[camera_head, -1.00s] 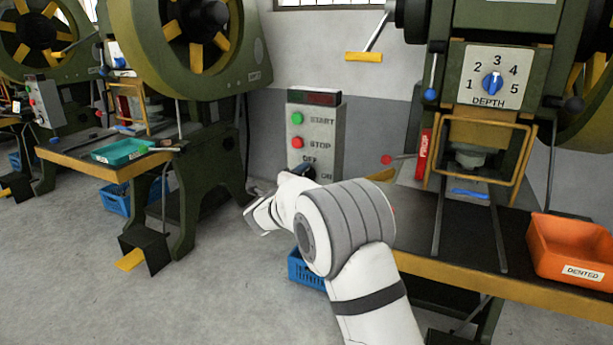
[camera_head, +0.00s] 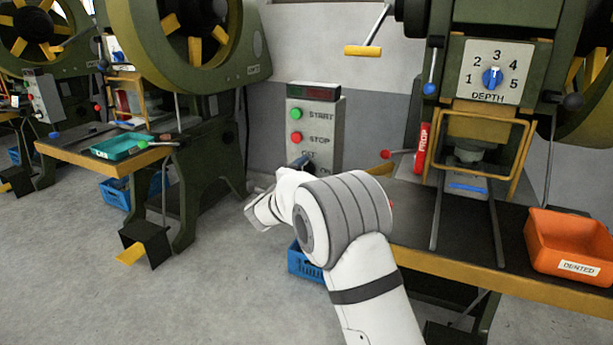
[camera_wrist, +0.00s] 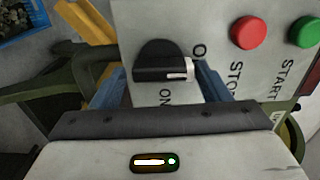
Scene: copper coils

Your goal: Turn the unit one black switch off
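The black switch (camera_wrist: 158,66) is on the grey control box (camera_head: 327,133), below the green START and red STOP buttons. In the wrist view its handle lies level, its white mark at the right end by the partly covered OFF label. The ON label is just below the handle. My gripper (camera_wrist: 161,76) is open, with one blue finger on each side of the switch. I cannot tell whether a finger touches it.
A press table (camera_head: 430,271) with an orange DENTED bin (camera_head: 570,247) stands right of the box. A red-knobbed lever (camera_head: 387,154) projects near the box's right side. A green press (camera_head: 205,140) stands left. A blue crate (camera_head: 303,263) is on the floor below my arm.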

